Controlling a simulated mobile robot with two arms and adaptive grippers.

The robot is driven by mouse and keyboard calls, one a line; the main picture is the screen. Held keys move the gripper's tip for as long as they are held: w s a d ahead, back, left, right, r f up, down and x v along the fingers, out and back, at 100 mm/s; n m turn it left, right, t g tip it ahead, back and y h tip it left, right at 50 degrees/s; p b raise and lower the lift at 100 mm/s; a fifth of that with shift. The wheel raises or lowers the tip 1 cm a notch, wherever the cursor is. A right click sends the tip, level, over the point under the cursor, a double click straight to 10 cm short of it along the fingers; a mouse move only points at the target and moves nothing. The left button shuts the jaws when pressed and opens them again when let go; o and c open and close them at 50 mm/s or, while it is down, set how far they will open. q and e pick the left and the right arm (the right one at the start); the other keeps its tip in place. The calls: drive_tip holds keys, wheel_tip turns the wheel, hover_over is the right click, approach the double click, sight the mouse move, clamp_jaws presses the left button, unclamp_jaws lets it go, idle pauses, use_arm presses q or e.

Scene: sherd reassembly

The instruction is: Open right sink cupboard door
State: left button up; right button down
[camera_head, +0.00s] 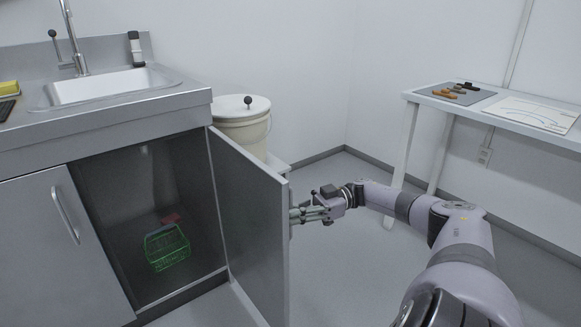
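The right sink cupboard door (249,228) stands swung well out from the cabinet, hinged on the right side of the opening. I see its inner face; its outer face and most of its handle are hidden. My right gripper (304,213) is beside the door's free edge, on the outer-face side. Its fingertips meet or pass behind that edge, so I cannot tell whether they grip the handle. My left gripper is out of view.
The left cupboard door (62,250) is shut. A lidded cream bin (243,126) stands behind the open door. A white table (482,112) with sherds stands at right.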

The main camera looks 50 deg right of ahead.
drive_tip(key=c, duration=1.7)
unclamp_jaws()
drive_tip(key=shift+d, duration=0.1)
drive_tip(key=v, duration=0.7)
drive_tip(key=shift+s+d, duration=0.1)
drive_tip(key=shift+s, duration=0.05)
drive_tip(key=shift+s, duration=0.1)
